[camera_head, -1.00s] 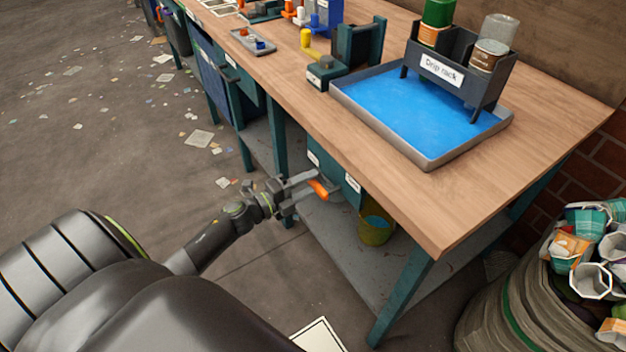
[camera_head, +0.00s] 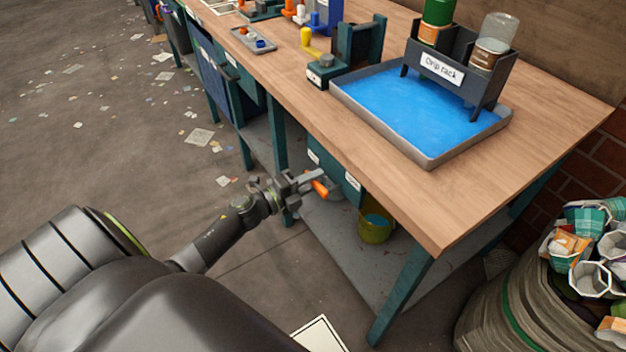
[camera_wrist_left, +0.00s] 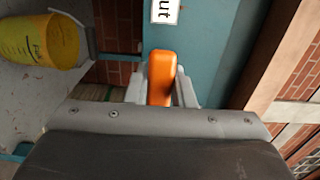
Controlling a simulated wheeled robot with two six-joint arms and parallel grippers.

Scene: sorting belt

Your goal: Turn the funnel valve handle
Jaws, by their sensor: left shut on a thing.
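My left gripper (camera_head: 312,184) is shut on the handle. In the left wrist view the orange handle (camera_wrist_left: 161,78) stands between the two grey fingers, with its far end showing past them. The funnel itself is hidden or cannot be made out. My right gripper is not in view.
A yellow bucket (camera_head: 375,230) stands on the lower shelf (camera_head: 345,262), to the right of the handle. A blue-filled drip tray (camera_head: 428,163) is on the benchtop. A bin of cans (camera_head: 497,300) is at the lower right. Floor at left is open, with scattered scraps.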

